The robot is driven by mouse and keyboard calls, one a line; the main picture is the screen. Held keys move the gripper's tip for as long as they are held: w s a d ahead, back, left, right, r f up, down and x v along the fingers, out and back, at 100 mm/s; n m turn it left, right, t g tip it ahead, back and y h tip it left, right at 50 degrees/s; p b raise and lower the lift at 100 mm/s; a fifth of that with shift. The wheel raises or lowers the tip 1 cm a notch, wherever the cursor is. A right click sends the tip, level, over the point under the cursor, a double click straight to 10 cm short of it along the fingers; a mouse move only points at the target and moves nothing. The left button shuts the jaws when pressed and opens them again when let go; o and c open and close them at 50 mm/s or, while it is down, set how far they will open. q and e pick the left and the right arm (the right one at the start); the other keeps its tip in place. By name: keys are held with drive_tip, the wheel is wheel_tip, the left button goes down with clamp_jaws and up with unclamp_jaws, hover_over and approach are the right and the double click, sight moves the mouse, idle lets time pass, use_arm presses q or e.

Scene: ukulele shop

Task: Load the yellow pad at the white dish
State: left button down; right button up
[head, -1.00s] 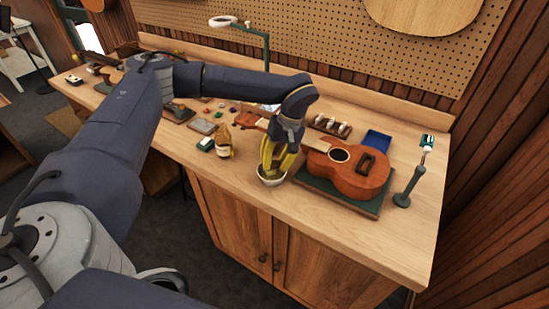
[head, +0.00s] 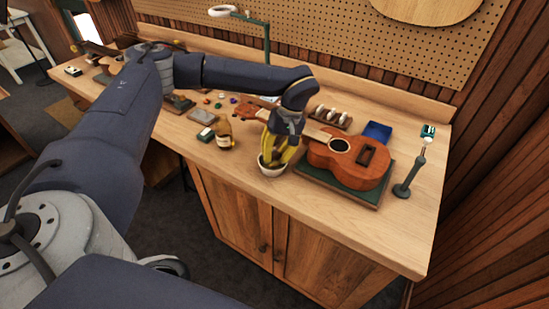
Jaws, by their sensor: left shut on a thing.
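The white dish (head: 268,171) is a small round bowl near the front edge of the bench, left of the ukulele. My left gripper (head: 271,161), with dark and yellow fingers, points down into the dish. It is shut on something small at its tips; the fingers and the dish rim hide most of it. I cannot make out the yellow pad apart from the yellow fingers. My right gripper is not in view.
A ukulele (head: 330,158) lies on a green mat (head: 323,184) just right of the dish. An amber bottle (head: 224,137) stands to the left. A blue tray (head: 377,132) and a dark upright stand (head: 408,178) are to the right. The bench front right is clear.

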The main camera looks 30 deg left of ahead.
sight(275, 153)
use_arm(q)
drive_tip(key=shift+a+r, duration=0.1)
drive_tip(key=shift+r, duration=2.95)
drive_tip(key=shift+r, duration=0.15)
drive_tip(key=shift+r, duration=1.85)
